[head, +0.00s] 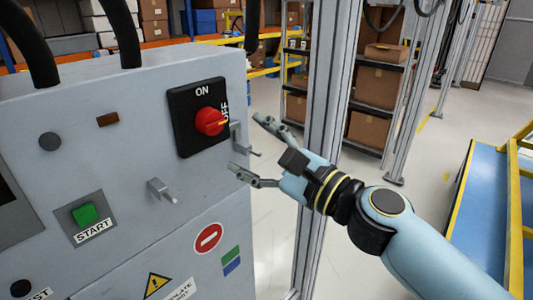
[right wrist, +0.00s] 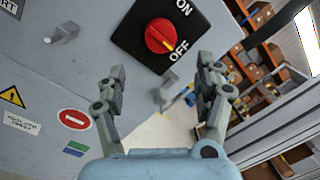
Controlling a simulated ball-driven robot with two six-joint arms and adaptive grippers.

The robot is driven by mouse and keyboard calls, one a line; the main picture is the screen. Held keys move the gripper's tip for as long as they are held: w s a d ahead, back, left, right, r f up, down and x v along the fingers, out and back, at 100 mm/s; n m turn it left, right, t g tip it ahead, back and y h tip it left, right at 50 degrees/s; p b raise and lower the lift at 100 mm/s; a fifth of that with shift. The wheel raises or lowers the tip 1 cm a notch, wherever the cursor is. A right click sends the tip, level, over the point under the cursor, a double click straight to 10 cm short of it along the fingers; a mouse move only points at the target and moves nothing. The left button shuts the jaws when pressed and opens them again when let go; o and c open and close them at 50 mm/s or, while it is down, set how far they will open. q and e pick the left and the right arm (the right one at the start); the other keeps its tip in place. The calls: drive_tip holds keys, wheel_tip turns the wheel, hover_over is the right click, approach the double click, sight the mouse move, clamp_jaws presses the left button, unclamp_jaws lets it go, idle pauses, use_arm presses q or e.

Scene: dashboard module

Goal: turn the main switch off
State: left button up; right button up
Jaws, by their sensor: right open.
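The main switch is a red round knob (head: 210,121) on a black plate (head: 185,97) on the grey cabinet's front. The plate reads ON at the top and OFF at the right. The knob's yellow mark points towards OFF, and this also shows on the red knob in the right wrist view (right wrist: 158,36). My right gripper (head: 250,145) is open and empty, just right of and below the switch, apart from the knob. In the right wrist view its two spread fingers (right wrist: 161,66) lie below the knob. My left gripper is not in view.
Metal brackets stick out of the panel, one below the switch (head: 160,189) and one at the cabinet's right edge (head: 240,140). A green START button (head: 84,215) is at the lower left. An aluminium post (head: 318,100) stands behind my right gripper.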

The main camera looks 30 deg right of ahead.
drive_tip(key=shift+v, duration=1.55)
wheel_tip(320, 180, down, 26)
drive_tip(key=d+n+g+h+b, duration=0.2)
drive_tip(key=g+b, duration=0.1)
drive_tip(key=b, duration=0.6)
drive_tip(key=s+d+f+n+g+h+b, duration=0.1)
drive_tip(key=s+f+n+g+b, duration=0.3)
drive_tip(key=f, duration=0.9)
drive_tip(key=s+d+f+n+g+h+b, duration=0.1)
drive_tip(key=s+d+f+n+g+b, duration=0.1)
drive_tip(key=s+f, duration=0.8)
drive_tip(key=s+d+f+n+g+h+b, duration=0.1)
drive_tip(key=s+f+n+g+b, duration=0.15)
drive_tip(key=s+f, duration=0.45)
drive_tip(key=s+d+f+n+g+h+b, duration=0.1)
drive_tip(key=s+f+n+g, duration=0.2)
drive_tip(key=f, duration=0.8)
drive_tip(key=s+d+f+n, duration=0.1)
drive_tip(key=s+f+n, duration=0.1)
drive_tip(key=s, duration=0.3)
drive_tip(key=s+d+f+n+g, duration=0.1)
drive_tip(key=s+f+n, duration=0.1)
drive_tip(key=s+n, duration=0.2)
drive_tip(key=s+d+f+n+g+h, duration=0.1)
drive_tip(key=s+n, duration=0.3)
drive_tip(key=s, duration=0.4)
drive_tip(key=shift+s+f, duration=0.25)
drive_tip(key=shift+f, duration=0.45)
